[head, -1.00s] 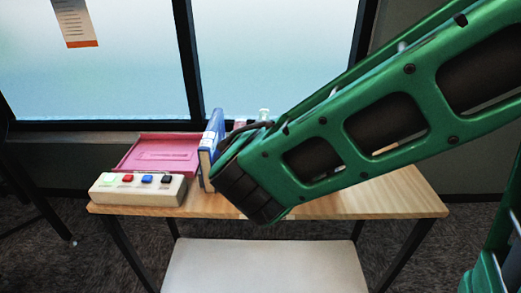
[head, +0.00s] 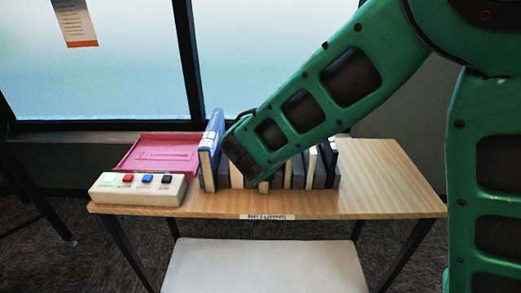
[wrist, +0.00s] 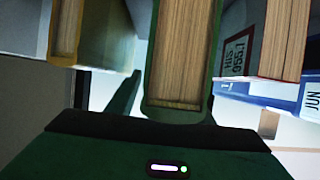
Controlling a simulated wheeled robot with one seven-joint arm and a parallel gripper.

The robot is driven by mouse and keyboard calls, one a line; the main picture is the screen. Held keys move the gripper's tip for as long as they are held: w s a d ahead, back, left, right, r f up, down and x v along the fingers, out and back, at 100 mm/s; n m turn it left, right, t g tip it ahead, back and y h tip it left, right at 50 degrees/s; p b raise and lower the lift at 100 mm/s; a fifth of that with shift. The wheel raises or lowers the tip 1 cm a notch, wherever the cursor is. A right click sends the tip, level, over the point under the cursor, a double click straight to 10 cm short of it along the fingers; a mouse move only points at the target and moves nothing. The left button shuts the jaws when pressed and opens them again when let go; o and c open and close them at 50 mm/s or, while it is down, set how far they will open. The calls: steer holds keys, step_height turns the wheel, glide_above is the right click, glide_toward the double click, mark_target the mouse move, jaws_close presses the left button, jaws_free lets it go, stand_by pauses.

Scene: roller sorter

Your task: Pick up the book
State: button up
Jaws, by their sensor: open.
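A row of upright books (head: 297,175) stands on the wooden table in the head view, partly hidden behind my arm. A tall blue book (head: 210,150) is at its left end. In the wrist view, a dark green book (wrist: 181,55) with tan page edges is in the centre, close to my gripper (wrist: 168,100). My gripper is open, its left finger showing beside the green book with a gap. The right finger is mostly hidden, so I cannot tell whether the book is between the fingers.
A pink tray (head: 128,164) and a box with coloured buttons (head: 108,193) are left of the books. The wooden table (head: 390,195) is clear on the right and carries a RETURNS label (head: 267,217). Other books flank the green one closely.

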jaws_close()
stand_by(1.4)
